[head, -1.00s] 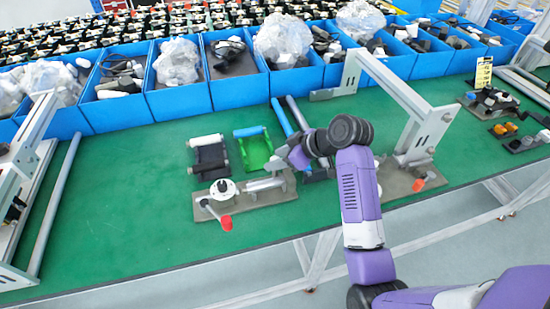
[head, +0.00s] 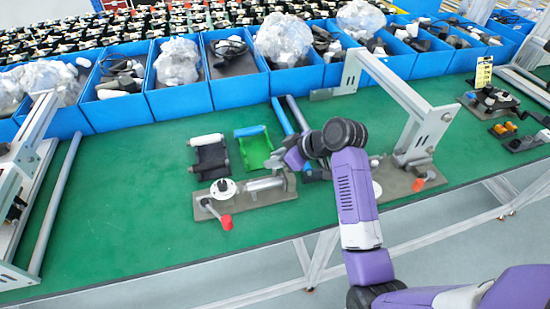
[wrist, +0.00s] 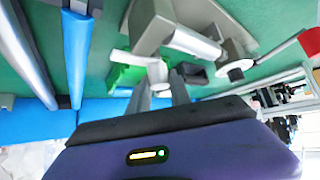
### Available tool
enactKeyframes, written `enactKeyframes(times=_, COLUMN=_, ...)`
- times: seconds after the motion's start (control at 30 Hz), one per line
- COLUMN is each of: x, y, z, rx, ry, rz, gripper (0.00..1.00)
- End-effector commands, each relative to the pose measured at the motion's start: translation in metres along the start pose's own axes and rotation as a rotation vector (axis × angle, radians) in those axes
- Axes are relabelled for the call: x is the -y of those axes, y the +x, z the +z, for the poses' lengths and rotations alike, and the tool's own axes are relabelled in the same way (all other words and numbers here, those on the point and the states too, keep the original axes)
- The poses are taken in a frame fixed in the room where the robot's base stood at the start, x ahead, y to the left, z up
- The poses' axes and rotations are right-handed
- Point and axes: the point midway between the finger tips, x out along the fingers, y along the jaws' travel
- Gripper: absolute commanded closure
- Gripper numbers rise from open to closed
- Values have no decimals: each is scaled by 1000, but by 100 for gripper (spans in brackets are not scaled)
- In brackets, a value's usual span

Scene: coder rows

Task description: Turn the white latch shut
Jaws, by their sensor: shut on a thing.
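The white latch (wrist: 135,58) shows in the wrist view as a short pale bar beside a grey block (wrist: 148,28). My gripper (wrist: 158,74) has its fingertips at the latch's end and is shut on it. The latch belongs to a fixture on a grey-brown base plate (head: 240,207). That plate also bears a metal cylinder (head: 265,184), a white disc (head: 223,188) and a red-ended lever (head: 226,221). In the head view my gripper (head: 277,161) is at the cylinder's right end and hides the latch.
A green bracket (head: 254,150) and a black bracket (head: 209,158) lie just behind the plate. Blue rods (head: 281,115) lie beyond my gripper. A grey frame (head: 425,125) stands on the right. Blue bins (head: 180,98) line the back. Green table is clear at front left.

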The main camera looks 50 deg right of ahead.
Motion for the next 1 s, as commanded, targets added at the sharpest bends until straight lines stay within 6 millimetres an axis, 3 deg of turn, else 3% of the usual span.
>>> enactKeyframes(times=0.37, x=2, y=-3, z=-2, rx=3, ry=148, rz=150, gripper=100)
enactKeyframes(times=1.0, x=1, y=-1, z=-3, rx=-2, ry=573, rz=578, gripper=100)
